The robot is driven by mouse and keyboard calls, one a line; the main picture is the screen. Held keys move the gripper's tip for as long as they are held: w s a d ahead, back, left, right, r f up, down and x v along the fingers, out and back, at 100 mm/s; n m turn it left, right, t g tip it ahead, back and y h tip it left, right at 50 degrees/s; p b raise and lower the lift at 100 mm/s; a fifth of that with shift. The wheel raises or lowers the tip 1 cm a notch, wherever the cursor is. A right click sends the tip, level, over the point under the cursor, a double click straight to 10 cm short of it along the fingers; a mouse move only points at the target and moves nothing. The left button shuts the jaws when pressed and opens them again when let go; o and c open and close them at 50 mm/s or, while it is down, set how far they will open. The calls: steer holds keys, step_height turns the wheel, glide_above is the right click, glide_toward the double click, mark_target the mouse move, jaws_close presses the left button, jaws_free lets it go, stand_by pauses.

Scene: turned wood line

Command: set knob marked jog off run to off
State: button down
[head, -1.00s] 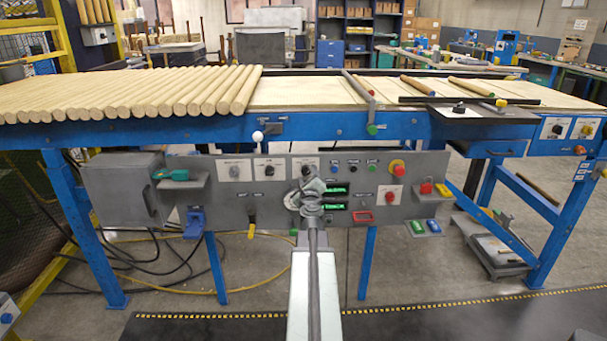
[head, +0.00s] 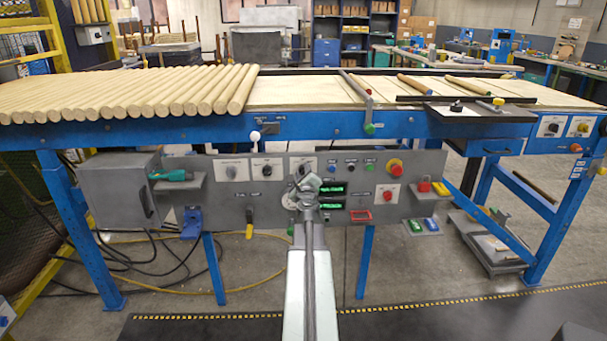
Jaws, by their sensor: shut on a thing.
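My gripper (head: 303,182) is at the middle of the grey control panel, against the lower part of the third white knob plate (head: 302,161). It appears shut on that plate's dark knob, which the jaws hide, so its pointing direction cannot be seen. The plate's label is too small to read, so I cannot confirm it says jog off run. Two similar plates with dark knobs stand to the left, one at the left (head: 231,168) and one in the middle (head: 266,168).
Close right of my gripper are two green displays (head: 332,189) and a red-framed part (head: 358,214). A red button on yellow (head: 395,167) is farther right. A round gauge (head: 289,200) is partly behind my gripper. A yellow-tipped lever (head: 249,230) hangs lower left.

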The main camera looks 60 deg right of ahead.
steer(key=n, duration=0.4)
steer(key=shift+f+n, duration=0.1)
steer(key=shift+n, duration=1.9)
steer(key=c, duration=1)
jaws_free()
